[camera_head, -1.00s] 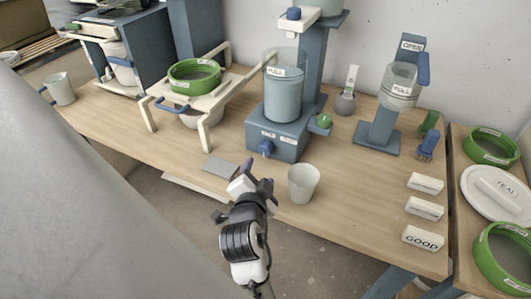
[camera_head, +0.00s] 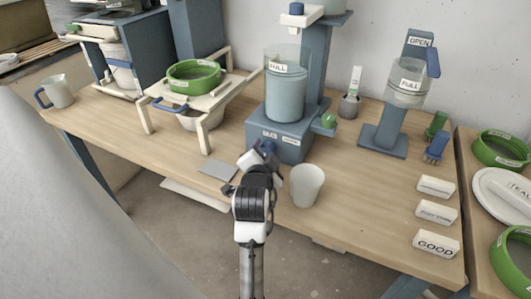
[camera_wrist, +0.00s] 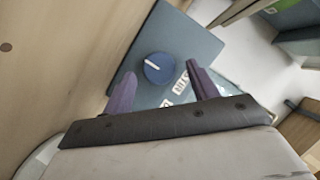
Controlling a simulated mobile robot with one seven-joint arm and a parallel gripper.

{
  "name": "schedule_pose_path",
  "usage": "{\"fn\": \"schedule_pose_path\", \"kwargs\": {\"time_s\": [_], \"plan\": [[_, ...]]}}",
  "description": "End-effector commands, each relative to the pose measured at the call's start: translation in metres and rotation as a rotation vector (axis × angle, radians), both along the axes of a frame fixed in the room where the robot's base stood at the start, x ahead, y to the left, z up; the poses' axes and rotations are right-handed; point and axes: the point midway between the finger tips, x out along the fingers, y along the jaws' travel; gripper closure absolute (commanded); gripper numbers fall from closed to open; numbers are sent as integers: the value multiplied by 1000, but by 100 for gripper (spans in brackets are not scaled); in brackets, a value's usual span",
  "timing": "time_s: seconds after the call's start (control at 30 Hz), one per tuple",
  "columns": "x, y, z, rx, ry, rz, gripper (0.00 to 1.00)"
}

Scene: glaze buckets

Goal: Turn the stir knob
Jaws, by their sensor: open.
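The stir knob is a round blue knob (camera_wrist: 158,68) with a white pointer mark, on the front of a blue-grey machine base (camera_wrist: 188,38). In the head view my arm mostly hides the knob; the machine base (camera_head: 290,145) shows behind my gripper (camera_head: 262,158). In the wrist view my gripper (camera_wrist: 160,90) is open, its two purple fingers apart on either side of the knob. The knob lies between and beyond the fingertips, and I cannot tell any contact. A clear container (camera_head: 286,95) labelled FULL stands on the base.
A white cup (camera_head: 307,186) stands just right of my gripper near the table's front edge. A grey plate (camera_head: 218,170) lies to the left. A green knob (camera_head: 327,121) sticks out at the base's right. White labelled blocks (camera_head: 436,212) lie at the right.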

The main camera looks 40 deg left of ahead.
Motion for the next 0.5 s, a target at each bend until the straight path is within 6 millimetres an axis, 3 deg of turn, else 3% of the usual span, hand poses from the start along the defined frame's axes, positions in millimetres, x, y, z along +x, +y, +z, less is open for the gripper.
{"fn": "schedule_pose_path", "kwargs": {"time_s": [0.37,0.5], "plan": [[6,3,-3,0,-1,-1,41],[6,3,-3,0,-1,-1,58]]}}
